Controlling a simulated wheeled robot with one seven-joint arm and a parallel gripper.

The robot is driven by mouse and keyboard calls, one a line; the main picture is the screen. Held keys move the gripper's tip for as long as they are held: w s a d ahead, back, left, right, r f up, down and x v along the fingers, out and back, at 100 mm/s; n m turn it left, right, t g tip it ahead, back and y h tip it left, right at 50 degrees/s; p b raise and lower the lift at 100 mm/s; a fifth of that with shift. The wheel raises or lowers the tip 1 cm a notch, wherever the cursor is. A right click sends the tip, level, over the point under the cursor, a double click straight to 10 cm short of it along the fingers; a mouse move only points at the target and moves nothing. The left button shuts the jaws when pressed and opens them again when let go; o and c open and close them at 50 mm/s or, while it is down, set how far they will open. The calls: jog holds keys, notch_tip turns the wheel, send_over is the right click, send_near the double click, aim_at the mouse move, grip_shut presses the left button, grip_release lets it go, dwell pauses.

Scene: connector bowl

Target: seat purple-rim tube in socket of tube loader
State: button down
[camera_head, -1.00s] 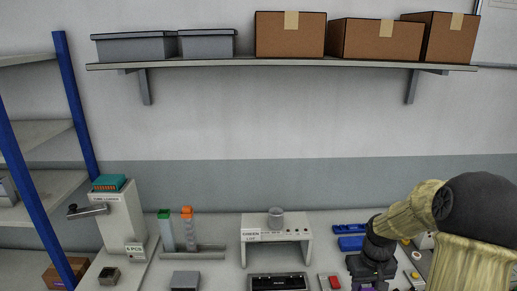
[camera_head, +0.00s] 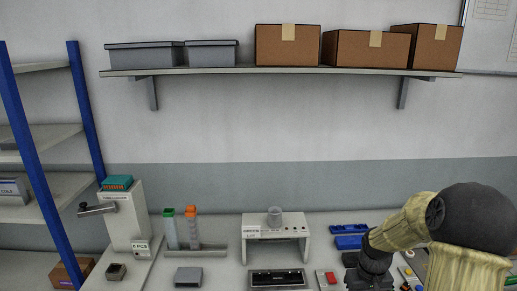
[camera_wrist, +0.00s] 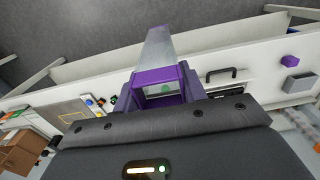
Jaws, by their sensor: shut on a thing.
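The purple-rim tube (camera_wrist: 157,50) has a grey, see-through body and a purple rim; the wrist view shows it between the jaws of my gripper (camera_wrist: 158,92), which is shut on it. The head view shows my wrist at the lower right, with the jaws and tube below the picture's edge. The tube loader (camera_head: 124,222) is a white upright unit at the left of the bench, with a teal-topped rack and a grey lever. A small dark block (camera_head: 116,271) with a hollow top sits at its foot; I cannot tell whether this is the socket.
A stand with green- and orange-topped columns (camera_head: 192,230) is right of the loader. A grey block (camera_head: 188,276), a white raised stand (camera_head: 275,233) with a grey cup and a black device (camera_head: 277,279) lie between it and my arm. A blue-post rack (camera_head: 88,110) borders the left.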

jog(key=a+f+b, duration=0.1)
jog(key=a+f, duration=0.3)
jog(key=f, duration=0.4)
jog(key=w+a+f+b, duration=0.1)
jog(key=a+f, duration=0.3)
jog(key=f, duration=0.4)
jog(key=w+a+f+b, duration=0.1)
jog(key=a+f+b, duration=0.2)
jog(key=f, duration=0.6)
jog(key=shift+a, duration=0.85)
jog(key=s+f, duration=0.4)
jog(key=f, duration=1.1)
